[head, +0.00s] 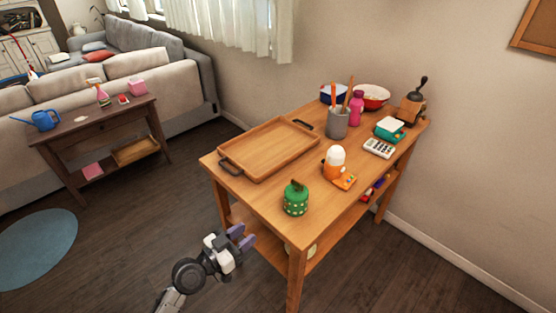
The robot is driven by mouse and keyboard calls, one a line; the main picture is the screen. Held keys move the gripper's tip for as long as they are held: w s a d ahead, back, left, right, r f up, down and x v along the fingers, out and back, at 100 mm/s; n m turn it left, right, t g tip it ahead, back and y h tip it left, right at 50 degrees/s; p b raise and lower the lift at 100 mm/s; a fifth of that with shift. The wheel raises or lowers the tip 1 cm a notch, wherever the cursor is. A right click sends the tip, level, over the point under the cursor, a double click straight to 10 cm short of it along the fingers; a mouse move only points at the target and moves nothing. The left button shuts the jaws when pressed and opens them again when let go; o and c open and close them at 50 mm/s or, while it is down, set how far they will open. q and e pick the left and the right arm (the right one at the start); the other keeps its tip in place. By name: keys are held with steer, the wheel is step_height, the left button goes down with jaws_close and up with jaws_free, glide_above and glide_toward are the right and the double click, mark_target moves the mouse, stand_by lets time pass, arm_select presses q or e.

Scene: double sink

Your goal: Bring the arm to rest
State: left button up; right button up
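My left gripper (241,238) is at the lower middle of the head view, beside the near left side of the wooden table (240,192). Its two purple-grey fingers stand apart with a gap between them, and I see nothing held there. The gripper looks clear of the table, though its exact distance from the edge is hard to tell. My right gripper is not in the head view.
The table holds a wooden tray (252,174), a green jar (295,198), an orange-and-white item (334,160), a grey utensil cup (337,124) and a calculator (379,148). A dark side table (100,122) stands left. Floor (130,240) is open left of the gripper.

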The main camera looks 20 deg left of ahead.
arm_select(q)
steer(key=s+f+n+g+y+p, duration=0.1)
steer(key=s+f+g+y, duration=0.25)
steer(key=s, duration=0.75)
steer(key=s+f+n+g+y+p, duration=0.1)
steer(key=s+f+n+g+y, duration=0.2)
steer(key=s, duration=0.8)
steer(key=s+f+g+y+p, duration=0.25)
steer(key=s+g, duration=0.25)
steer(key=s, duration=0.6)
step_height(320, 180, up, 37)
steer(key=p, duration=3.7)
steer(key=shift+s+a+f, duration=0.2)
steer(key=shift+s+a, duration=0.1)
steer(key=shift+s, duration=0.1)
